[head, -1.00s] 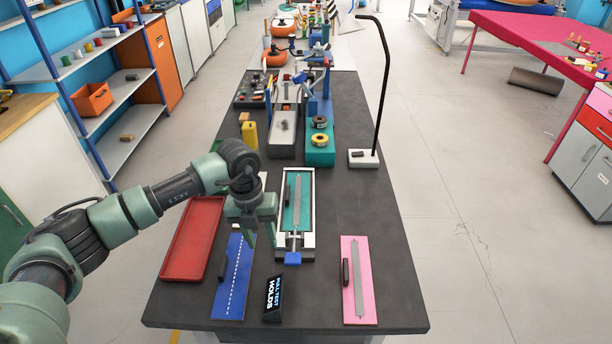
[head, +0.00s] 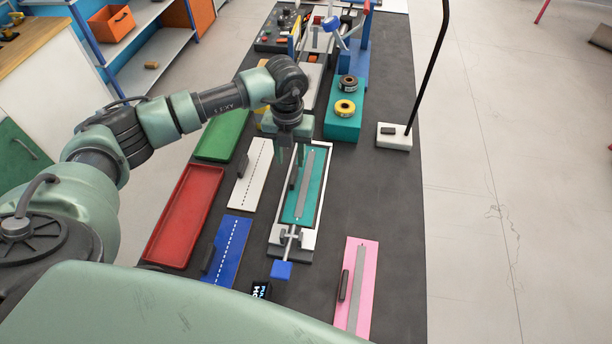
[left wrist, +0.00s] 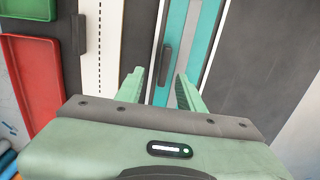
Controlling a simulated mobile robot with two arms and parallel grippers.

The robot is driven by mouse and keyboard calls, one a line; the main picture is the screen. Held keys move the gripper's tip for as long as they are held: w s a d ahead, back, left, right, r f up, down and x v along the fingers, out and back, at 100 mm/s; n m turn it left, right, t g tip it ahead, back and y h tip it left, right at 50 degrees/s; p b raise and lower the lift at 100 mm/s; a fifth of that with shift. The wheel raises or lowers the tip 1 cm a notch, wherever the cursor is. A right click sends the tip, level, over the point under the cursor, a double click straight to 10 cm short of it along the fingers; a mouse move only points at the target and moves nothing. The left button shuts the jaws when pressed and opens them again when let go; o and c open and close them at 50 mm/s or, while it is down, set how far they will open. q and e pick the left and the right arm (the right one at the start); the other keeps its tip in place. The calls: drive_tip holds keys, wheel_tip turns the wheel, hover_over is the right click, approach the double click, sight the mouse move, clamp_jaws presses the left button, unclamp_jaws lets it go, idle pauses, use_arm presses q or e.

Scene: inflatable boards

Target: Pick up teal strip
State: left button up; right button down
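The teal strip (head: 316,192) lies in a white-framed fixture (head: 276,222) at the middle of the dark table. It carries a grey bar along its length and a small dark handle near its left edge. It also shows in the left wrist view (left wrist: 204,50). My left gripper (head: 294,160) hangs over the upper part of the strip, pointing down. In the left wrist view its two green fingers (left wrist: 170,88) are apart with nothing between them, the dark handle (left wrist: 166,66) showing just beyond. My right gripper is not in view.
A white strip (head: 250,172), a blue strip (head: 228,248), a red tray (head: 185,215) and a green tray (head: 222,135) lie to the left. A pink strip (head: 357,285) lies at front right. A teal block with rolls (head: 343,122) and a black pole (head: 432,65) stand behind.

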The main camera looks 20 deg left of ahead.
sight(294, 174)
use_arm(q)
drive_tip(key=shift+s+d+f, duration=0.1)
drive_tip(key=shift+f, duration=0.35)
drive_tip(key=f, duration=0.1)
drive_tip(key=f+p, duration=0.1)
drive_tip(key=f, duration=0.1)
drive_tip(key=f+p, duration=0.1)
drive_tip(key=shift+d+f, duration=0.3)
drive_tip(key=shift+f, duration=0.25)
drive_tip(key=shift+w, duration=0.2)
clamp_jaws()
